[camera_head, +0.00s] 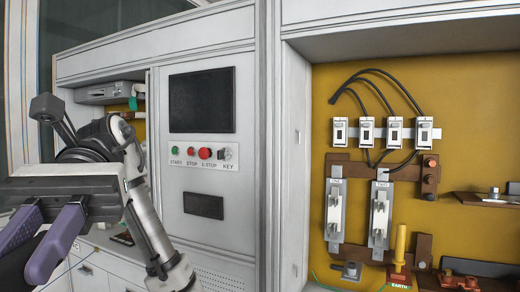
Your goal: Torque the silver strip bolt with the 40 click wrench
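My gripper (40,240) is at the lower left, with two purple fingers pointing down and left. A dark shape (14,272) lies by the fingertips at the picture's edge; I cannot tell if it is held. A small silver bolt-like piece (350,268) sits at the bottom of the yellow panel. Another pale metal piece (494,193) is on a brown bar at the far right. I cannot tell which is the silver strip bolt. No wrench can be made out clearly. My gripper is far left of the panel.
The yellow panel (460,100) holds several white switches (340,131), two fuse holders (380,215) and brown bars. A yellow handle (400,244) stands above the EARTH label. A grey cabinet (205,240) with a black screen (202,101) and buttons stands between my gripper and the panel.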

